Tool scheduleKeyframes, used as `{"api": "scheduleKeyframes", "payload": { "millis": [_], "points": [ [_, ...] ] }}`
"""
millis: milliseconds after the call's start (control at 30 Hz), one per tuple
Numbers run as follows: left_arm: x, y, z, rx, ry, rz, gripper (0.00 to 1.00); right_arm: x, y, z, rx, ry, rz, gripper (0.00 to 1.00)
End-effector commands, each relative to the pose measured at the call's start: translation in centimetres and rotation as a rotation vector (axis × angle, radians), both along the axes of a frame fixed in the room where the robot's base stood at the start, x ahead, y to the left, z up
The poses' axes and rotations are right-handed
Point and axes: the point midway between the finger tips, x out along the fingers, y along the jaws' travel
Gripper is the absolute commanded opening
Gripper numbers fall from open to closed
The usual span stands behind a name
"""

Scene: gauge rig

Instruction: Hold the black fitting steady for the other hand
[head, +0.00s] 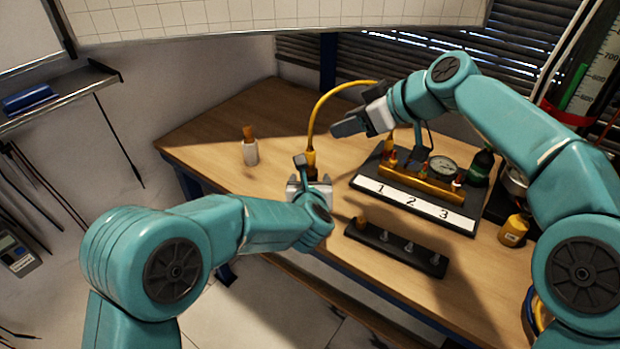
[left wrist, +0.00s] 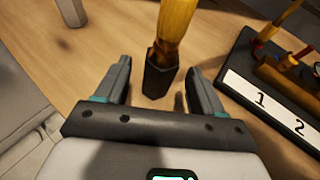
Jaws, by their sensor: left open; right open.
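The black fitting (head: 312,174) stands on the wooden table at the end of a yellow hose (head: 318,108). In the left wrist view the fitting (left wrist: 158,80) is a dark faceted piece with the yellow hose (left wrist: 175,30) rising from it. My left gripper (head: 308,172) is open, and its two fingers stand on either side of the fitting with gaps showing in the left wrist view (left wrist: 158,68). In the head view the gripper partly hides the fitting. My right gripper (head: 350,126) is open and empty above the table, right of the hose.
A black gauge board (head: 470,212) numbered 1, 2, 3 carries a yellow manifold (head: 415,184) and a gauge (head: 443,169). A black strip with pegs (head: 396,248) lies in front.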

Motion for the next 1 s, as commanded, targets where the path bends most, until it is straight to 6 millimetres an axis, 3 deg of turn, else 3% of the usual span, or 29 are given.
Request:
{"api": "scheduleKeyframes", "payload": {
  "millis": [200, 500, 567, 700, 733, 767, 867, 1000],
  "points": [
    [1.9, 0.0, -0.8, 0.0, 0.0, 0.0, 0.68, 0.0, 0.0, 0.0, 0.0, 0.0, 0.0, 0.43],
    [2.1, 0.0, -0.8, 0.0, 0.0, 0.0, 0.68, 0.0, 0.0, 0.0, 0.0, 0.0, 0.0, 0.43],
    [2.1, 0.0, -0.8, 0.0, -0.001, 0.0, 0.52, 0.0, 0.0, 0.0, 0.0, 0.0, 0.0, 0.43],
    [2.1, 0.0, -0.8, 0.0, -0.001, 0.0, 0.06, 0.0, 0.0, 0.0, 0.0, 0.0, 0.0, 0.43],
    [2.1, 0.0, -0.8, 0.0, 0.0, 0.0, 0.0, 0.0, 0.0, 0.0, 0.0, 0.0, 0.0, 0.43],
    [2.1, 0.0, -0.8, 0.0, -0.001, 0.0, 0.36, 0.0, 0.0, 0.0, 0.0, 0.0, 0.0, 0.43],
    [2.1, 0.0, -0.8, 0.0, -0.001, 0.0, 0.04, 0.0, 0.0, 0.0, 0.0, 0.0, 0.0, 0.43],
    [2.1, 0.0, -0.8, 0.0, 0.0, 0.0, 0.01, 0.0, 0.0, 0.0, 0.0, 0.0, 0.0, 0.43]
  ]
}}
